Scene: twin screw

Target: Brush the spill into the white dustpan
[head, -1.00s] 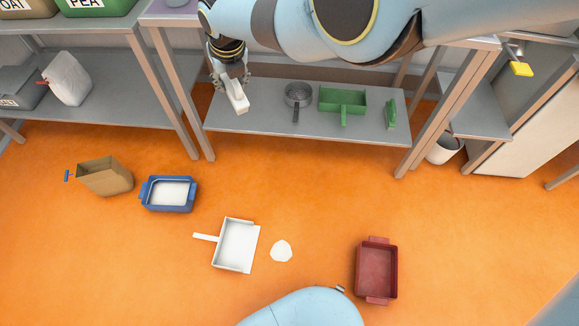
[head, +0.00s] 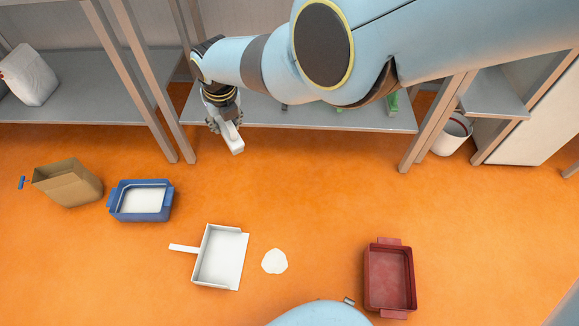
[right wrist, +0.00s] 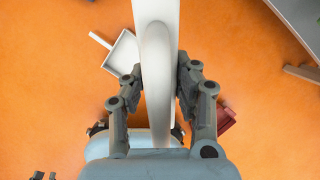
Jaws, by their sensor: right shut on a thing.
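The white dustpan (head: 220,257) lies flat on the orange floor with its handle to the left and its open edge to the right. The spill (head: 275,261), a small white patch, lies on the floor just right of that edge. My right gripper (head: 226,124) is shut on a white brush (head: 234,144), well above the floor and in front of the shelf. In the right wrist view the brush (right wrist: 158,70) runs between the fingers, with part of the dustpan (right wrist: 124,53) behind it. The spill is hidden there.
A blue tray (head: 141,202) with white contents and a brown paper bag (head: 68,182) stand left. A red tray (head: 389,278) stands right of the spill. The grey shelf (head: 350,117) is behind, with a green tool (head: 393,104) partly hidden by my arm. Floor between is clear.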

